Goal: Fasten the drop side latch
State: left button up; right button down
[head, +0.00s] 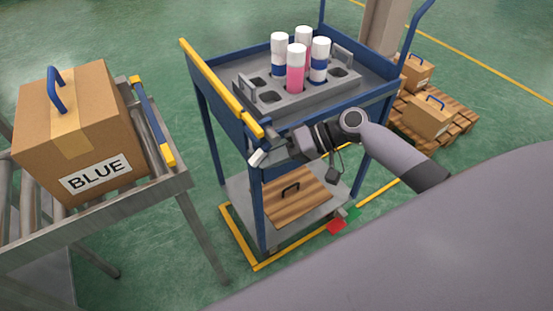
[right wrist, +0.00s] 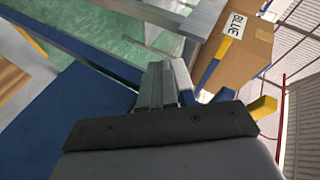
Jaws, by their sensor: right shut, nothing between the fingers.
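The blue cart (head: 290,110) stands in the middle of the head view. Its drop side (head: 212,78), with a yellow top edge, is raised along the cart's left. A small blue and yellow piece at the near corner (head: 252,130) may be the latch; its state is too small to tell. My right gripper (head: 256,158) is shut and empty just below this corner, beside the corner post. In the right wrist view the closed fingers (right wrist: 166,82) point away, with blue and yellow parts (right wrist: 262,107) to their right. Whether they touch the cart I cannot tell. My left gripper is out of view.
A grey rack (head: 300,90) with several capped cans sits on the cart top. A wooden board (head: 296,195) with a handle lies on the lower shelf. A roller conveyor (head: 150,205) bearing a BLUE box (head: 72,130) stands left. A pallet (head: 440,128) with boxes is behind right.

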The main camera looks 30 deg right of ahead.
jog(key=shift+a+r+y+b, duration=0.2)
jog(key=shift+a+y+b, duration=0.3)
jog(key=shift+y, duration=0.2)
dwell(0.5)
jog(key=shift+d, duration=0.1)
dwell(0.5)
jog(key=shift+s+d+r, duration=0.1)
jog(key=shift+d+r, duration=0.05)
jog(key=shift+d, duration=0.1)
jog(key=v, duration=0.6)
jog(key=shift+s+d, duration=0.15)
jog(key=shift+d, duration=0.05)
